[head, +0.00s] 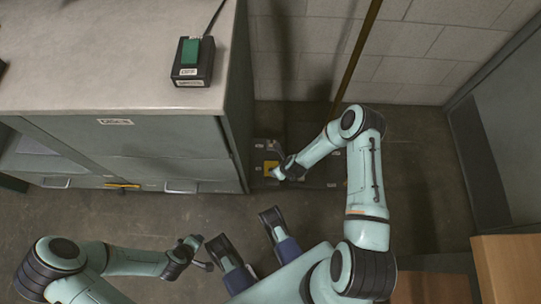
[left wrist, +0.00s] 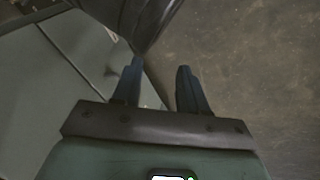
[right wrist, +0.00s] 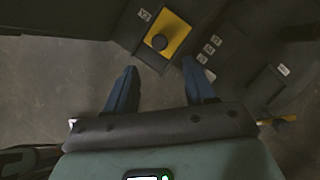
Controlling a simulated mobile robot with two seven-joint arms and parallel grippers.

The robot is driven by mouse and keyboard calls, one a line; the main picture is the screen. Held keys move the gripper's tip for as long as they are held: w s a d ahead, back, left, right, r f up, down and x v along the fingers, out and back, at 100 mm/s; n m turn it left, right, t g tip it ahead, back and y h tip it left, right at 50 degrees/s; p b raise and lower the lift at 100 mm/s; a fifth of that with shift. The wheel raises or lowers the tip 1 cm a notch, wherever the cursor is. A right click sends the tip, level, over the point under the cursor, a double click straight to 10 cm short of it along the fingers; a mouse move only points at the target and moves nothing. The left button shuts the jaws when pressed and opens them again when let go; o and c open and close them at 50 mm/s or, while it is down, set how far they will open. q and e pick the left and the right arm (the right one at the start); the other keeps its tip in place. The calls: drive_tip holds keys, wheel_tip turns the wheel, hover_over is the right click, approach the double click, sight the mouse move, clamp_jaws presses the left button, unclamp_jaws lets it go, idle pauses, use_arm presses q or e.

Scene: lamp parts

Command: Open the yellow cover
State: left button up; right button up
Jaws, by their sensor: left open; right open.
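A yellow square plate (right wrist: 172,36) with a dark round knob (right wrist: 159,42) is on a dark box (right wrist: 135,28) in the right wrist view. The plate also shows in the head view (head: 270,168), low beside the cabinet. I cannot tell from here whether it is a raised or closed cover. My right gripper (right wrist: 159,66) is open and empty; the plate lies beyond its fingertips, apart from them as far as I can see. My left gripper (left wrist: 160,66) is open and empty, over the floor in front of the cabinet, away from the plate.
A brown pole (head: 357,50) rises behind my right arm. A wooden box (head: 507,265) is at the lower right.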

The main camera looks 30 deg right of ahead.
drive_tip(key=b+x, duration=0.4)
drive_tip(key=x, duration=0.6)
drive_tip(key=shift+w+a+f, duration=0.1)
drive_tip(key=shift+f, duration=0.3)
use_arm(q)
drive_tip(key=s+a+f+g, duration=0.1)
drive_tip(key=s+f+g, duration=0.2)
drive_tip(key=s+f, duration=0.4)
drive_tip(key=shift+s+a+f+n+b, duration=0.3)
drive_tip(key=shift+s+f, duration=0.05)
drive_tip(key=shift+s, duration=0.3)
use_arm(e)
drive_tip(key=shift+w+f, duration=0.25)
drive_tip(key=shift+f, duration=0.25)
